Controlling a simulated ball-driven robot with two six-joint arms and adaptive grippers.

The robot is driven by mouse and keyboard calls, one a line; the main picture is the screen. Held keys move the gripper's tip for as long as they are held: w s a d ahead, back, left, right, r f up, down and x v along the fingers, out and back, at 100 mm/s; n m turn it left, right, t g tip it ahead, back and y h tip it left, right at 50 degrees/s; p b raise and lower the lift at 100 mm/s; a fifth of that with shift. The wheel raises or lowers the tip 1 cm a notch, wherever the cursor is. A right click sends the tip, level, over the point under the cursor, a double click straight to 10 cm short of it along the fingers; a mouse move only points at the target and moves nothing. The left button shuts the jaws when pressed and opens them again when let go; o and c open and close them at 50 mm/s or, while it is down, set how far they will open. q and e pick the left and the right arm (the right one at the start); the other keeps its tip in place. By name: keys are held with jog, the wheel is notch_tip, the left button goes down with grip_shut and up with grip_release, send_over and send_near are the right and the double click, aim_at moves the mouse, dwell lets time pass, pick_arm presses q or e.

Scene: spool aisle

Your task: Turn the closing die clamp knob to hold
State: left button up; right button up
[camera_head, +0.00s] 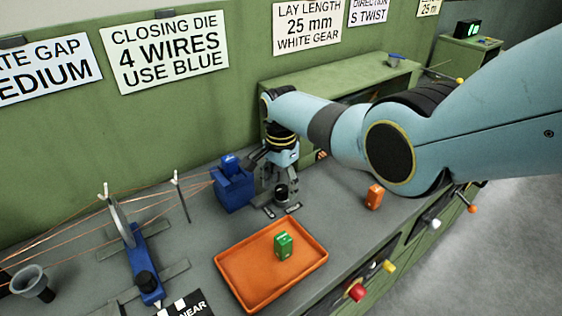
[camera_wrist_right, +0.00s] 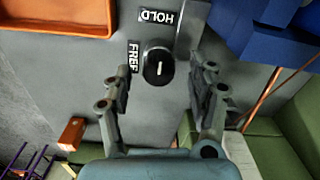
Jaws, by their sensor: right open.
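The closing die clamp knob (camera_wrist_right: 158,66) is a black round knob with a short white mark, on the grey bench top. In the right wrist view, the HOLD label (camera_wrist_right: 158,17) lies above it and the FREE label (camera_wrist_right: 134,57) to its left. The mark runs nearly up and down in that view; I cannot tell which label it points to. My right gripper (camera_wrist_right: 156,72) is open, with a finger on each side of the knob and gaps visible. In the head view the right gripper (camera_head: 279,180) points down over the knob (camera_head: 281,191). My left gripper is not in view.
A blue die block (camera_head: 233,190) stands just left of the right gripper, with copper wires running to it. An orange tray (camera_head: 228,270) holding a green block (camera_head: 283,246) lies in front. An orange block (camera_head: 374,196) stands to the right. The wall is behind.

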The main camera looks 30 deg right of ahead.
aim_at(281, 189)
notch_tip(281, 189, up, 10)
jog(key=shift+r, duration=0.2)
jog(key=shift+s, duration=0.1)
dwell(0.4)
